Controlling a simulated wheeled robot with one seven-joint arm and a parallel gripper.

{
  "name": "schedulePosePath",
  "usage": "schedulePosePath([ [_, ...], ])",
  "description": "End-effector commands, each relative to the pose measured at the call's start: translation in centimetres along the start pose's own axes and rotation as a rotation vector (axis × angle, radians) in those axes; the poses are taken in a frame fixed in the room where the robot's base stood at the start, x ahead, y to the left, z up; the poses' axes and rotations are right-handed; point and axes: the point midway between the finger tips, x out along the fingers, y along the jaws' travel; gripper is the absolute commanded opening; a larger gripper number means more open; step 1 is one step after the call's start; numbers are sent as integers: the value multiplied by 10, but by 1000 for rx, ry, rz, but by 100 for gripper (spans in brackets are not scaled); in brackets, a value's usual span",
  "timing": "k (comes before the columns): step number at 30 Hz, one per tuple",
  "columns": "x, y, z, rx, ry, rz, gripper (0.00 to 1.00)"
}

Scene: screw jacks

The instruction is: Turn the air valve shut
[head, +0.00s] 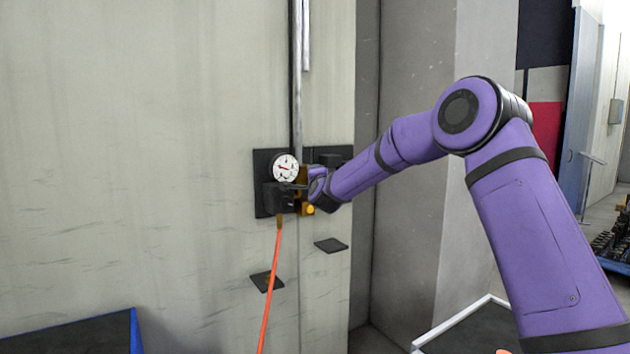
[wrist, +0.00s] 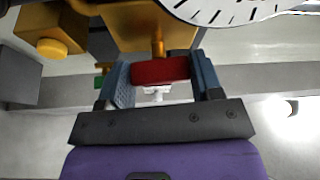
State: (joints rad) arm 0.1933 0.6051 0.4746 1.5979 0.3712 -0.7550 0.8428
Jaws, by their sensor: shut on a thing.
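The air valve's red handle (wrist: 160,72) shows in the wrist view, joined by a short brass stem to a brass body (wrist: 150,22). My gripper (wrist: 161,64) has its two blue-grey finger pads on either side of the red handle and is shut on it. In the head view my gripper (head: 299,187) reaches the fittings on the wall panel, just below and right of the round white gauge (head: 285,167). The red handle cannot be made out in the head view, where my gripper and the fittings cover that spot.
A dark panel (head: 262,160) on the pale wall carries the fittings. An orange hose (head: 271,290) hangs below. A yellow knob (wrist: 52,47) sits left of the valve in the wrist view. Two small dark shelves (head: 331,245) (head: 267,282) jut out beneath. A grey pipe (head: 300,100) runs upward.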

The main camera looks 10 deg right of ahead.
Motion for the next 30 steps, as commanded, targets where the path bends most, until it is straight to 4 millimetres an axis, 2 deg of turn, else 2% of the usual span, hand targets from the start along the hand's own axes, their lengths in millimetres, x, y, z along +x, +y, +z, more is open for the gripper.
schedulePosePath([
  [12, 0, 2, 0, 159, -1, 70, 36],
  [28, 0, 2, 1, 177, -1, 78, 36],
  [29, 0, 2, 1, 177, -1, 78, 66],
  [30, 0, 2, 1, 177, -1, 77, 70],
])
